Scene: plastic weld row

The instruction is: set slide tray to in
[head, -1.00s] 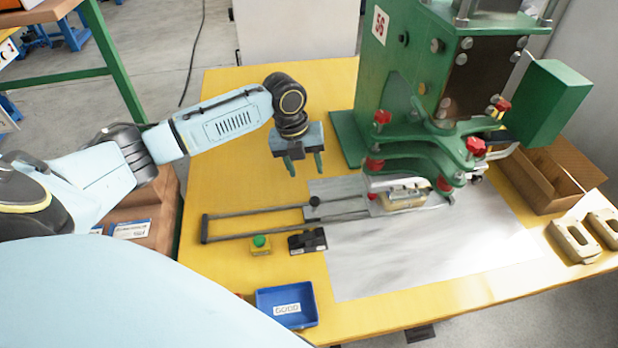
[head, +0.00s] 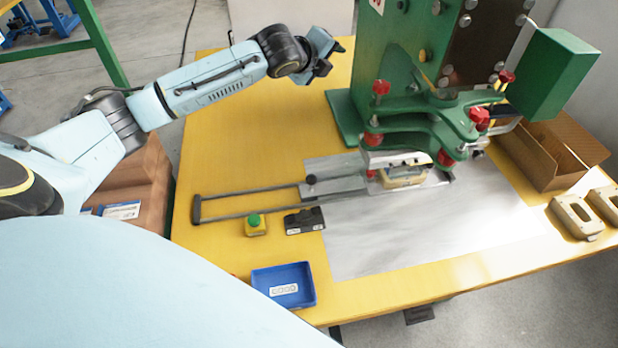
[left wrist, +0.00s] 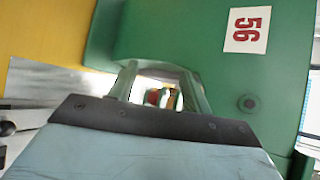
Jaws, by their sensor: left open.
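The slide tray (head: 350,187) is a flat metal plate with a black ball knob (head: 311,179) at its left end. It sits on two rails that run left to a dark end bar (head: 197,209). Its right part, with a beige piece (head: 404,178) on it, lies at the foot of the green press (head: 385,60), under the clamp arms. My left gripper (head: 334,57) is open and empty, raised left of the press and well away from the knob. In the left wrist view its fingers (left wrist: 160,90) stand apart, before the green press wall. My right gripper is out of view.
A green button box (head: 255,226), a black block (head: 304,221) and a blue bin (head: 284,287) stand in front of the rails. A cardboard box (head: 550,160) and beige parts (head: 576,217) are at the right. The yellow table (head: 235,130) is clear behind the rails.

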